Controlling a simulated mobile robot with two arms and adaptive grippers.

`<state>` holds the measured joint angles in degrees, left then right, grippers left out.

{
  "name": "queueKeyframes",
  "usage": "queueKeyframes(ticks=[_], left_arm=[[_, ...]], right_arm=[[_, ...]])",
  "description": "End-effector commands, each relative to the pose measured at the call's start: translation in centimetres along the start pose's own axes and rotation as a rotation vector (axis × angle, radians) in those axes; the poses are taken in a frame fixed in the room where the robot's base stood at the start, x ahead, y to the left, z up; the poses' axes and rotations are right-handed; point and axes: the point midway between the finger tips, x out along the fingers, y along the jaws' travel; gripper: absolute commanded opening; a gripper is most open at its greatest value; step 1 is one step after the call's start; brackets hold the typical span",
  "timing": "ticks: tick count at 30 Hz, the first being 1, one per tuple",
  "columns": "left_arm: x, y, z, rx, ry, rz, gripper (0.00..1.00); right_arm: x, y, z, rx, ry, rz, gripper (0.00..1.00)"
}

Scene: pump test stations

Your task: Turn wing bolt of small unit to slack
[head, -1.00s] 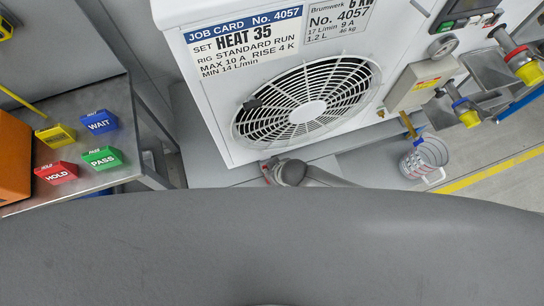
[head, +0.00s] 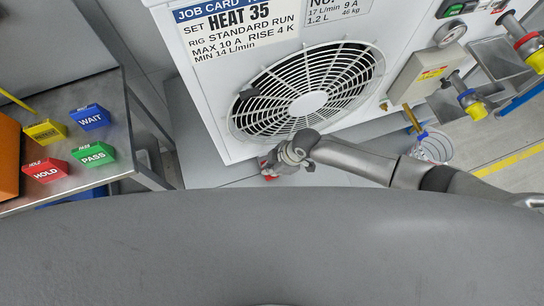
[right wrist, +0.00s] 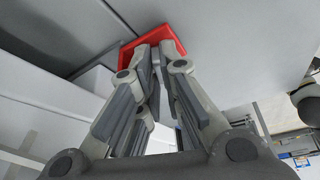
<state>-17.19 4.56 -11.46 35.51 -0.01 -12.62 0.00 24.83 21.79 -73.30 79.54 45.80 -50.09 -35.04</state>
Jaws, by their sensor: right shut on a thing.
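The white unit (head: 212,105) with a round fan grille stands in the middle of the head view. My right gripper (head: 272,167) is low in front of it, near its bottom edge. A red part (head: 269,177), which looks like the wing bolt, shows just past the fingertips. In the right wrist view the red part (right wrist: 152,40) is wide and angular, and the fingers (right wrist: 160,52) are shut on it. The fingertips hide its middle, and its turn position cannot be read. My left gripper is not in view.
A metal table (head: 112,165) at left bears red, green, blue and yellow blocks, including HOLD (head: 45,170), PASS (head: 94,154) and WAIT (head: 90,117). A grey valve box (head: 420,75), a gauge (head: 450,34) and a clear jug (head: 433,147) are at right.

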Motion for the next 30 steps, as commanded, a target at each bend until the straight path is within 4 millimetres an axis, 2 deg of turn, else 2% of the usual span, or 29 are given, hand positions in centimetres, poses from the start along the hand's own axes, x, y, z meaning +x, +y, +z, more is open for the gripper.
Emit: queueKeyframes(ticks=[6,21,22,26,30], left_arm=[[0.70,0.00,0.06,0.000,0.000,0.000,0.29],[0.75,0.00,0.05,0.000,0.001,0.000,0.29],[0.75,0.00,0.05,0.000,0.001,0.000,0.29],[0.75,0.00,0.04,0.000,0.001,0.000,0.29],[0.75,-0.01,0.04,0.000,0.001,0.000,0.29]], right_arm=[[0.11,0.01,0.12,-0.055,-0.002,-0.023,0.00],[0.04,-0.03,0.10,-0.069,-0.003,-0.029,0.00],[0.04,-0.03,0.09,-0.069,-0.003,-0.029,0.11],[0.03,-0.01,0.08,-0.068,-0.002,-0.029,0.28],[0.02,0.00,0.05,-0.068,-0.002,-0.029,0.29]])
